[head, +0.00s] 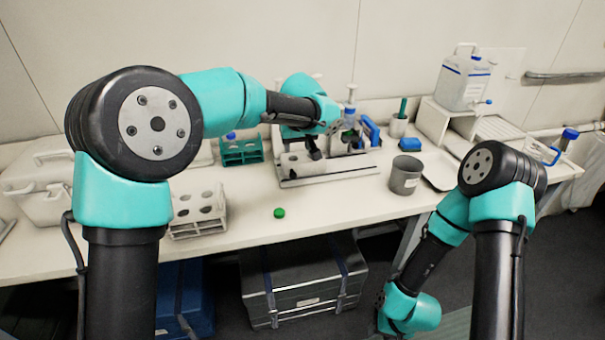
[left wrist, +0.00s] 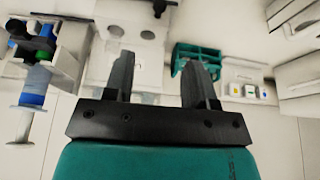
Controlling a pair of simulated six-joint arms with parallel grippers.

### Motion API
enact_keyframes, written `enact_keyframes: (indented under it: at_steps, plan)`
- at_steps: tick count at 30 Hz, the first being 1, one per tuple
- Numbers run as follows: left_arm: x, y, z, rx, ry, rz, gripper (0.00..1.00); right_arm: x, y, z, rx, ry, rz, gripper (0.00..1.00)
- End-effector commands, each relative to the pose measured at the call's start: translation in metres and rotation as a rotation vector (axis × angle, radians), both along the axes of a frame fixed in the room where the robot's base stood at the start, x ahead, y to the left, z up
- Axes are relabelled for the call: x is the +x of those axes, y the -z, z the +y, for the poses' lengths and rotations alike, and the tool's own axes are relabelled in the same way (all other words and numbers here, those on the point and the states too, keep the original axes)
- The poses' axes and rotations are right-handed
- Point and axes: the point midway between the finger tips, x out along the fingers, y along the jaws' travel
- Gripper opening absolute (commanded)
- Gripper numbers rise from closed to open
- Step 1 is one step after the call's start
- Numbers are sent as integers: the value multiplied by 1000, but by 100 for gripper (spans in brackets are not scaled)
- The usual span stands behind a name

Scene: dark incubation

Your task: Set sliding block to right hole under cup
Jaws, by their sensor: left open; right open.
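A white holder with round holes (head: 298,166) stands on a low base plate on the bench, below and in front of my left gripper (head: 314,148). My left gripper is open and empty, its dark fingers close to the holder. In the left wrist view the open fingers (left wrist: 160,80) point at a pale body with holes (left wrist: 147,35). I cannot pick out the sliding block clearly from the holder. A grey cup (head: 405,178) stands upright on the bench to the right, apart from the gripper. My right arm hangs low at the right, and its gripper fingers do not show.
A green cap (head: 279,212) lies near the bench's front edge. A white tube rack (head: 197,214) and a teal rack (head: 241,152) stand left. A blue block (head: 409,143), a syringe (left wrist: 33,90) and a jug (head: 463,82) are around.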

Motion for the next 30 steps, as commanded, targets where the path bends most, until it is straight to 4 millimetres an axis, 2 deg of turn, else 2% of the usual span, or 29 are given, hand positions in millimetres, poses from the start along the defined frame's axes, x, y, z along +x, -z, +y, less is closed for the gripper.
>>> enact_keyframes:
  at_steps: [10,16,20,30]
  plan:
    - [2,-4,1,6,-2,-7,51,0,0,0,0,-1,0,43]
    - [5,5,1,7,-1,-6,51,0,0,0,0,-1,0,43]
    - [10,18,3,8,-2,-5,51,0,0,0,0,0,0,43]
    - [32,71,8,7,-2,-4,51,0,0,0,0,0,0,43]
